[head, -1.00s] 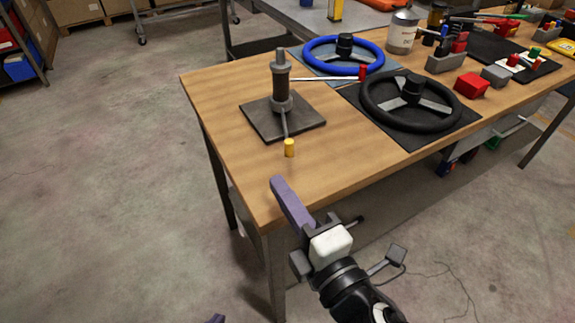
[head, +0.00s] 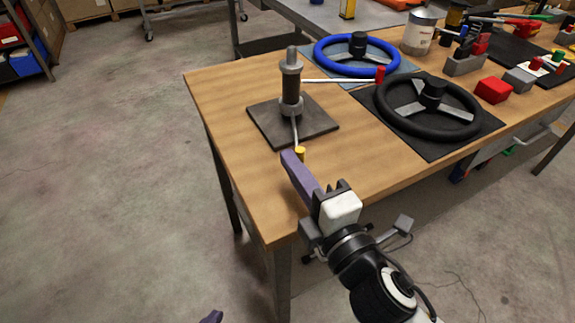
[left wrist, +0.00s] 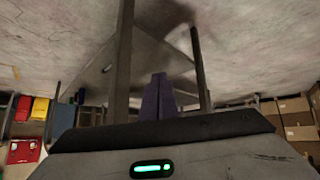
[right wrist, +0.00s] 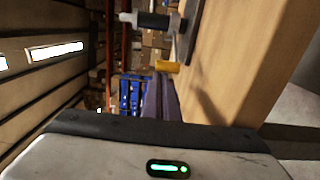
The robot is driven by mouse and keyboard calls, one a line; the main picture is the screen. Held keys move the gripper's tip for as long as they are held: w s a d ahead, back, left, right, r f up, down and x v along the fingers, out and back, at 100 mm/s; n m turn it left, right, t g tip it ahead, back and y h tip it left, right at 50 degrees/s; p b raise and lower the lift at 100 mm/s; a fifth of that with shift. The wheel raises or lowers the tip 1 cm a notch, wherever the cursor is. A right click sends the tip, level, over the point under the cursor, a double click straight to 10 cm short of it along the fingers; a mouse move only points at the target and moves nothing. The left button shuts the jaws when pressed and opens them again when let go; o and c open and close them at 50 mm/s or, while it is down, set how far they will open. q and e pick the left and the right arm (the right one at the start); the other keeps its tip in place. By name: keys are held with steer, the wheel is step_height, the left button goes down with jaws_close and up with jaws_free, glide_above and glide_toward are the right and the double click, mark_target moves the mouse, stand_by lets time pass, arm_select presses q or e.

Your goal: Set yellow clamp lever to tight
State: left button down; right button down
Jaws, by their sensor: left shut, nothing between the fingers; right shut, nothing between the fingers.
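The yellow clamp lever (head: 300,152) is a thin rod with a yellow knob. It points toward the table's near edge from the grey collar of a dark clamp post (head: 291,90) on a square base plate. The yellow knob also shows in the right wrist view (right wrist: 168,66). A second lever with a red knob (head: 380,74) points right from the same post. My right gripper (head: 290,157) is shut and empty, its purple fingertips just left of the yellow knob; contact cannot be told. My left gripper (head: 211,317) is shut and empty, low beside the table.
A black steering wheel (head: 426,106) and a blue steering wheel (head: 358,54) lie on mats right of the post. A red block (head: 493,89) and a paint can (head: 419,33) stand farther right. The wooden table (head: 225,95) is bare left of the post.

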steer(key=shift+w+d+n+p, duration=0.1)
steer(key=shift+d+n+p, duration=0.25)
steer(key=shift+d, duration=0.1)
steer(key=d+y, duration=0.1)
steer(key=d, duration=0.1)
steer(key=d+g+p, duration=0.1)
steer(key=d, duration=0.1)
steer(key=shift+w+n+y, duration=0.15)
steer(key=shift+n+y, duration=0.2)
steer(key=shift+y, duration=0.05)
arm_select(q)
steer(key=shift+s+a+r, duration=0.3)
steer(key=shift+a+r, duration=0.05)
steer(key=shift+a, duration=0.05)
arm_select(e)
steer(key=shift+w+d, duration=0.1)
